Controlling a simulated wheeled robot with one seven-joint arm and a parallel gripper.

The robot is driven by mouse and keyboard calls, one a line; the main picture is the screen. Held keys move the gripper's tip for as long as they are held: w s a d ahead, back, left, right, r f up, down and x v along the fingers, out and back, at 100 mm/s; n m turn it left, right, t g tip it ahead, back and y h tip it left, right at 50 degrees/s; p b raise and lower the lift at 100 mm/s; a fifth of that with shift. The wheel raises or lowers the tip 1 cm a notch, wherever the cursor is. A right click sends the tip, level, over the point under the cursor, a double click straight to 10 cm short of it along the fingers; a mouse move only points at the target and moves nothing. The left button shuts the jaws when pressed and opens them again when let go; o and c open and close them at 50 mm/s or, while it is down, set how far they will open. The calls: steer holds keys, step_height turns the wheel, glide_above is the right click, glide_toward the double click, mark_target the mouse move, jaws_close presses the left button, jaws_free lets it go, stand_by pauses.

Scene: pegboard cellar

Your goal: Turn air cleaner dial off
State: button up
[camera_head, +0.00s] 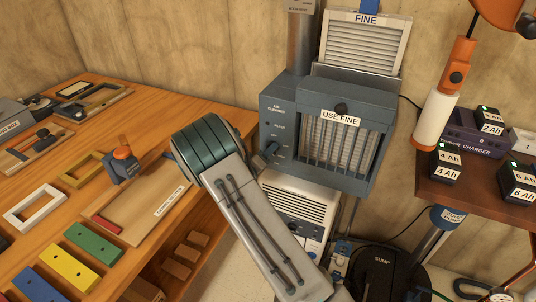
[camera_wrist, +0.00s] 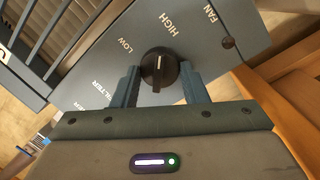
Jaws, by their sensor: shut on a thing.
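The air cleaner (camera_head: 288,120) is a blue-grey box on the wall side with a slatted front. Its black round dial (camera_wrist: 159,68) sits on a panel marked LOW, HIGH, FAN and FILTER in the wrist view. The dial's white mark points up in that picture, between LOW and HIGH. No OFF mark can be read. My gripper (camera_wrist: 160,77) is shut on the dial, one finger on each side. In the head view my arm comes from below and the gripper is partly hidden at the panel's lower left.
A wooden bench (camera_head: 150,103) with frames and coloured blocks lies left. A FINE filter (camera_head: 364,45) stands on top of the cleaner. A white unit (camera_head: 300,208) sits below it. A charger (camera_head: 472,140) with batteries stands right, near a hanging orange-and-white tool (camera_head: 440,112).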

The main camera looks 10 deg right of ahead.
steer(key=shift+s+d+f+n+t+y+p, duration=0.1)
steer(key=shift+n+t+y+p, duration=0.75)
steer(key=shift+n, duration=4.15)
steer(key=shift+s+d+f+n+t+y+p, duration=0.25)
steer(key=shift+n+p, duration=1.05)
steer(key=shift+n, duration=3.7)
steer(key=shift+w+r+n+t+y+p, duration=0.15)
steer(key=shift+n+t+y+p, duration=0.75)
steer(key=shift+n, duration=4.1)
steer(key=shift+s, duration=0.1)
steer(key=o, duration=1)
steer(key=shift+c, duration=0.2)
